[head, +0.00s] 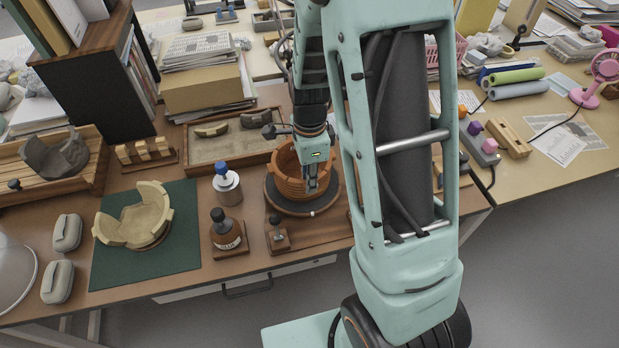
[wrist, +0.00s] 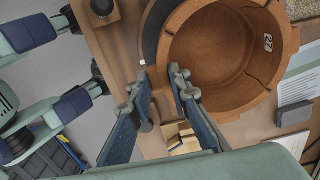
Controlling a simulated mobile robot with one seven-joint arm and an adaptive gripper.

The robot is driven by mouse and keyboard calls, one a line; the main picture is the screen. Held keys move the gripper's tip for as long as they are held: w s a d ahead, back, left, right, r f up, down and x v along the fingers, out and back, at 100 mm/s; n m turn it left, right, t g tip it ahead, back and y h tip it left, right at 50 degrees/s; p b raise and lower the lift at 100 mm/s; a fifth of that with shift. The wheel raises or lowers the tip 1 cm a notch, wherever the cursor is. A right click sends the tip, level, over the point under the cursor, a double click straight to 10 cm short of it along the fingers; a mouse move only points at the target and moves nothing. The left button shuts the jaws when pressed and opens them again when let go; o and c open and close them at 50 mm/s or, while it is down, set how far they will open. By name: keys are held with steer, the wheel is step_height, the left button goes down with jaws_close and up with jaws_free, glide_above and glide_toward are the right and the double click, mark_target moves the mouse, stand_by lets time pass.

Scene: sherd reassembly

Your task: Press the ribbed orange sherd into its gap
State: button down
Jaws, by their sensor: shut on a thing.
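The ribbed orange bowl (head: 288,172) stands on a dark round turntable (head: 290,207) in the head view. In the wrist view its brown inside (wrist: 205,50) shows, with a small numbered label on the wall. My gripper (head: 312,184) points down at the bowl's front right wall. In the wrist view my gripper (wrist: 160,76) has its two fingers at the bowl's near rim, a narrow space between them. It is shut on the ribbed orange sherd, which the fingers mostly hide. I cannot tell the sherd from the bowl wall, nor whether it sits flush.
A shallow tray with sherds (head: 222,147) lies behind. A cream broken bowl (head: 137,216) rests on a green mat (head: 111,266).

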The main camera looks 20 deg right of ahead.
steer(key=shift+s+f, duration=0.1)
steer(key=shift+f, duration=0.05)
steer(key=c, duration=1.7)
jaws_free()
step_height(320, 180, up, 12)
steer(key=shift+r, duration=0.1)
